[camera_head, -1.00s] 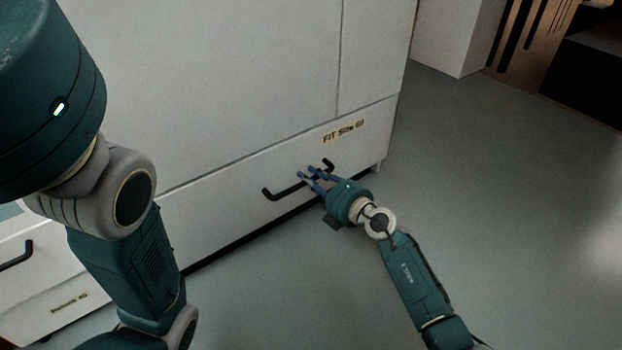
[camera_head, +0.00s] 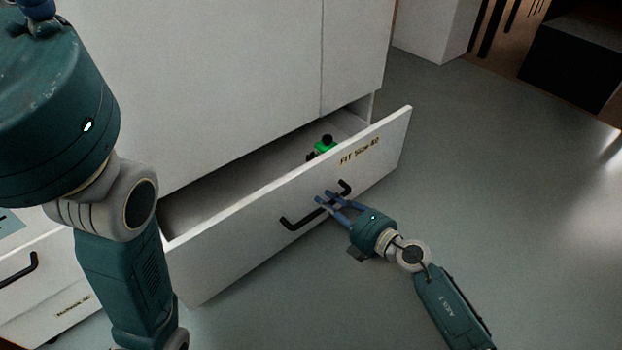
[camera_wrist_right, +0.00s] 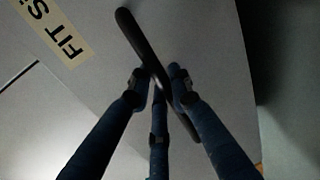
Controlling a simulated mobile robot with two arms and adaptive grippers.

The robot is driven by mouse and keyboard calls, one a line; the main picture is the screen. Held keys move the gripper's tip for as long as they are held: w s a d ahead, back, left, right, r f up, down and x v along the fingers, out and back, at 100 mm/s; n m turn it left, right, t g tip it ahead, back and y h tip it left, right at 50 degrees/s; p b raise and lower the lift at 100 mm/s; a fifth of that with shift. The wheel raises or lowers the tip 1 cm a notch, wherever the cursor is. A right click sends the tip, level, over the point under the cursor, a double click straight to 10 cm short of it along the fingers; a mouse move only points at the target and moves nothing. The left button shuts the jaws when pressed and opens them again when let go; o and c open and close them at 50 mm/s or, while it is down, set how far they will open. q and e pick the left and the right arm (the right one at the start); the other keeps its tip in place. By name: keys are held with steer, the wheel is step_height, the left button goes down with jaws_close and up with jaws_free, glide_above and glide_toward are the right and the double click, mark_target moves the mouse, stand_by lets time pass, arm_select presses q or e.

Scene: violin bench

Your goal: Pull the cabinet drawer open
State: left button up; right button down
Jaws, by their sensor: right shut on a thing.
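The white cabinet drawer (camera_head: 250,230) stands partly pulled out in the head view, with its inside showing behind the front panel. Its black bar handle (camera_head: 296,222) runs along the front, below a label. My right gripper (camera_head: 328,199) is shut on the handle near its right part. In the right wrist view the blue fingers (camera_wrist_right: 158,85) close around the dark handle (camera_wrist_right: 136,38) from both sides. My left arm comes in at the left of the head view, and its gripper is out of the picture.
A green and black object (camera_head: 323,146) lies inside the drawer near its right end. The white cabinet body (camera_head: 230,80) rises behind. Another drawer with a black handle (camera_head: 18,270) is at the far left. The grey floor (camera_head: 500,190) on the right is clear.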

steer(key=f+v, duration=0.2)
steer(key=v, duration=0.8)
steer(key=s+f+v, duration=0.1)
steer(key=f+v, duration=0.1)
steer(key=v, duration=0.9)
steer(key=shift+s+d+f+p, duration=0.2)
steer(key=shift+d+f+p, duration=0.1)
steer(key=shift+d+p, duration=0.1)
steer(key=c, duration=1.6)
jaws_free()
steer(key=shift+c, duration=0.2)
steer(key=shift+d, duration=0.1)
steer(key=v, duration=1.2)
